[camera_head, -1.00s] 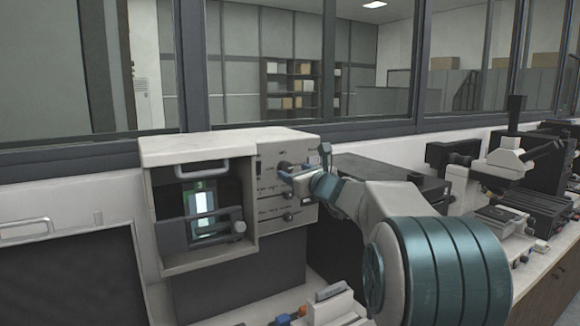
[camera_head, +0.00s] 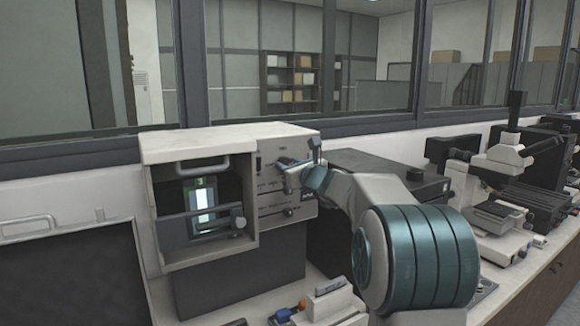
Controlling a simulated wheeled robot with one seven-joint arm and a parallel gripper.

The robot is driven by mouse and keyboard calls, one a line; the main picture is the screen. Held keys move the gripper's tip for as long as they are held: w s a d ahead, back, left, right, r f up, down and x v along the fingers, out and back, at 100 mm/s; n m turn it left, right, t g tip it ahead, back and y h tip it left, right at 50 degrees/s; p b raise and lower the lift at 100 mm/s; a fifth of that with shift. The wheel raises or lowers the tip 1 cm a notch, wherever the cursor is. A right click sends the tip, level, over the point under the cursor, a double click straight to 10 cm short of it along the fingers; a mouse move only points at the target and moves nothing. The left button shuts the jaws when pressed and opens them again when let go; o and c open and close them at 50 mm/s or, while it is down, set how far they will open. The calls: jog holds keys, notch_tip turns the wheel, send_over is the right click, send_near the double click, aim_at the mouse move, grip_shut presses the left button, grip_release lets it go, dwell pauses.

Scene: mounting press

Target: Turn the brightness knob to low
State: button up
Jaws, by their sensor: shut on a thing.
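The mounting press (camera_head: 228,136) is a pale box with an open front bay on its left and a grey control panel (camera_head: 268,187) on its right. A lit greenish-white window (camera_head: 202,205) glows inside the bay. My gripper (camera_head: 287,163) is at the upper part of the panel, reaching in from the right, with its blue fingers shut on a knob there. The fingers hide most of that knob, so its pointer does not show. A lower dark knob (camera_head: 288,212) is free on the same panel. The panel lettering is too small to read.
A dark flat panel (camera_head: 75,280) stands at the left. A small bench device with a blue part (camera_head: 283,314) lies in front of the press. Black equipment (camera_head: 375,172) and a microscope (camera_head: 495,165) stand to the right. Windows run behind.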

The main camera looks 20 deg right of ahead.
jog(key=shift+f+b, duration=0.1)
jog(key=shift+b, duration=0.25)
jog(key=shift+f+n+b, duration=0.15)
jog(key=shift+n+b, duration=5.6)
jog(key=shift+n, duration=2.2)
jog(key=shift+f+n+b, duration=0.1)
jog(key=shift+n+b, duration=5.65)
jog(key=shift+n, duration=2.2)
jog(key=o, duration=1)
jog(key=shift+r, duration=0.1)
